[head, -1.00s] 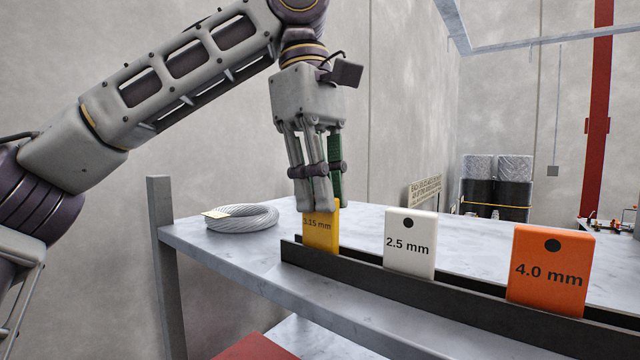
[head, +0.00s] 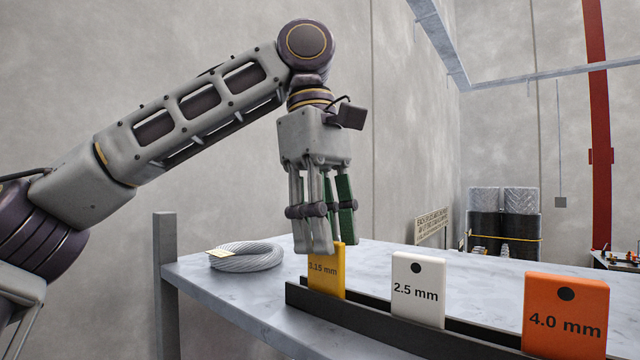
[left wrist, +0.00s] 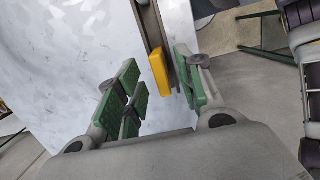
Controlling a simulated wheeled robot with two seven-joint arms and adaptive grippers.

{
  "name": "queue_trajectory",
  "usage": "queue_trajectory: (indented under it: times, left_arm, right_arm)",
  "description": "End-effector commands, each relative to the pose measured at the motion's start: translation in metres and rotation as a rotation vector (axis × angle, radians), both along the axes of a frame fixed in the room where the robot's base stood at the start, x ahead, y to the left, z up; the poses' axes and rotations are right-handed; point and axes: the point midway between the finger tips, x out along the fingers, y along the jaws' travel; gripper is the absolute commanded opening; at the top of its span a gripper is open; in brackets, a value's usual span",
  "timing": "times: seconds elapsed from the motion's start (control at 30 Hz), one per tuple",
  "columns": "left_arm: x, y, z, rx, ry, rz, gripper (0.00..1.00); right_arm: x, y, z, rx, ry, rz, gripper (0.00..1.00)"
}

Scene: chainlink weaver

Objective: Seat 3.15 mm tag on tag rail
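The yellow 3.15 mm tag (head: 326,280) stands upright in the dark tag rail (head: 372,321), near the rail's left end. Its lower part is hidden by the rail's front wall, so I cannot see how deep it sits. My left gripper (head: 326,243) is right above the tag, pointing down, its near finger overlapping the tag's top edge in the head view. In the left wrist view the green-padded fingers (left wrist: 162,92) are spread apart, with the yellow tag (left wrist: 159,70) between and beyond them, clear of the pads. My right gripper is not in view.
The white 2.5 mm tag (head: 417,289) and orange 4.0 mm tag (head: 565,314) stand in the same rail to the right. A wire coil (head: 246,257) lies on the table (head: 205,288) behind left. A grey post (head: 165,270) rises at the table's left corner.

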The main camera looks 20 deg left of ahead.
Motion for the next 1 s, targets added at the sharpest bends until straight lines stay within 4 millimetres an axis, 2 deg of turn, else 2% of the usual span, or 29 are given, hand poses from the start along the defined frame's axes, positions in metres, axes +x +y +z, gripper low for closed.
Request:
queue_trajectory:
  times: [1.0]
  left_arm:
    - [0.002,0.007,0.047,-0.001,-0.003,0.003,0.37]
  right_arm:
    - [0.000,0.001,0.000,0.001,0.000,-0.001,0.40]
